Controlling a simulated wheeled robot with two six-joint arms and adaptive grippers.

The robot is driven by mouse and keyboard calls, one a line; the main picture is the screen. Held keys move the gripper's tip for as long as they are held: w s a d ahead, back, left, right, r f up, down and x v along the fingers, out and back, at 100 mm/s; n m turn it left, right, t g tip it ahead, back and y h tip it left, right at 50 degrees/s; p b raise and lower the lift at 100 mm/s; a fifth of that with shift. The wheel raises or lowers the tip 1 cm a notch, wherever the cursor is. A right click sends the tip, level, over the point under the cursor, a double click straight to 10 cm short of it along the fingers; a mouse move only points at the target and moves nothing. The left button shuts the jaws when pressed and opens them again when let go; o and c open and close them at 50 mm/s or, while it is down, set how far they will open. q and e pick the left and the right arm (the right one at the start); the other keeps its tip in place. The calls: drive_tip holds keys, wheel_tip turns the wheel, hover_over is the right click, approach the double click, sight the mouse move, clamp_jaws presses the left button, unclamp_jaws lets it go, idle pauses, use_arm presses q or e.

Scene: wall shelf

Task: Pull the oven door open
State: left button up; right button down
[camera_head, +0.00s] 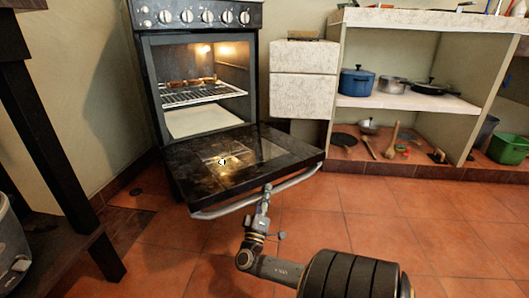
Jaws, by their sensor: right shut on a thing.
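The oven (152,80) stands at the back left with a lit inside. Its black glass door (215,170) is folded down, roughly level, and reflects the inside light. A grey bar handle (228,207) runs along the door's front edge. My right gripper (266,193) is shut on this handle, right of its middle; its fingertips are small and partly hidden against the bar. My left gripper is not in view.
Inside the oven are a wire rack (190,97) with food on it and a pale tray (203,121). A shelf unit (400,103) with pots stands at right. A dark table (50,235) is at left. The tiled floor (380,215) is clear.

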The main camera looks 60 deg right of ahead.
drive_tip(key=c, duration=1.1)
unclamp_jaws()
drive_tip(key=shift+a+f, duration=0.1)
drive_tip(key=shift+a, duration=0.05)
drive_tip(key=v, duration=1.1)
drive_tip(key=shift+s+a+f, duration=0.15)
drive_tip(key=shift+a, duration=0.1)
